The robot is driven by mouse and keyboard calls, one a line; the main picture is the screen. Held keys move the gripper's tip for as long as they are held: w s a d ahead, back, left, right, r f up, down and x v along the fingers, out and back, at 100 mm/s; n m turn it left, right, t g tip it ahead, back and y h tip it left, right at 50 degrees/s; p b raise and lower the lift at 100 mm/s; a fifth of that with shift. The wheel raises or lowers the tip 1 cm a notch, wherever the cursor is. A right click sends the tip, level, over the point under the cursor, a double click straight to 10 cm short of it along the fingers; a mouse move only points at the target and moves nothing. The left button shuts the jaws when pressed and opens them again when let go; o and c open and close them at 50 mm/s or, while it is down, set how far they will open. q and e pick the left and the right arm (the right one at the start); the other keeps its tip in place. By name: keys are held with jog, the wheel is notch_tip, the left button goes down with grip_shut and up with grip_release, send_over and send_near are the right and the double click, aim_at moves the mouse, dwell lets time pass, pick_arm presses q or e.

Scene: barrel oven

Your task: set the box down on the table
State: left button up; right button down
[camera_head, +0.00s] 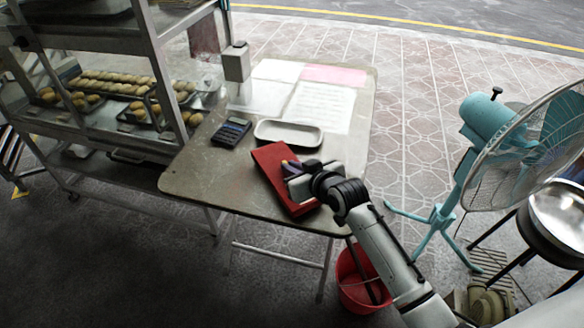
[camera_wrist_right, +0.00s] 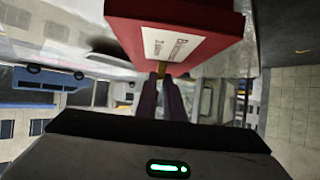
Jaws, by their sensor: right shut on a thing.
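The red box (camera_head: 270,158) is at the front right part of the table (camera_head: 212,180), slanted in the head view. In the right wrist view its red body (camera_wrist_right: 205,25) with a white label (camera_wrist_right: 178,42) fills the top. My right gripper (camera_head: 289,167) reaches over the box from the lower right and is shut on it; its dark fingers also show in the right wrist view (camera_wrist_right: 161,94). I cannot tell whether the underside of the box touches the tabletop. Part of the box is hidden behind my right gripper. My left gripper is not in view.
A pale tray (camera_head: 288,133) lies just behind the box, and a dark calculator (camera_head: 231,132) lies to its left. Paper sheets (camera_head: 320,106) cover the back. A bread rack (camera_head: 165,60) stands left, a teal fan (camera_head: 490,125) right, a red bucket (camera_head: 352,292) below. The table's front left is clear.

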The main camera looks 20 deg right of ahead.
jog(key=shift+f, duration=0.15)
jog(key=c, duration=1.9)
grip_release()
jog(key=shift+o, duration=0.2)
jog(key=shift+r, duration=0.3)
jog(key=p+v, duration=0.1)
jog(key=v, duration=1)
jog(key=s+a+f+g, duration=0.1)
jog(key=s+a+f, duration=0.1)
jog(key=s+f, duration=0.8)
jog(key=s+a+f+g, duration=0.2)
jog(key=s+f, duration=0.8)
jog(key=s, duration=0.3)
jog(key=shift+f, duration=0.25)
jog(key=shift+s, duration=0.1)
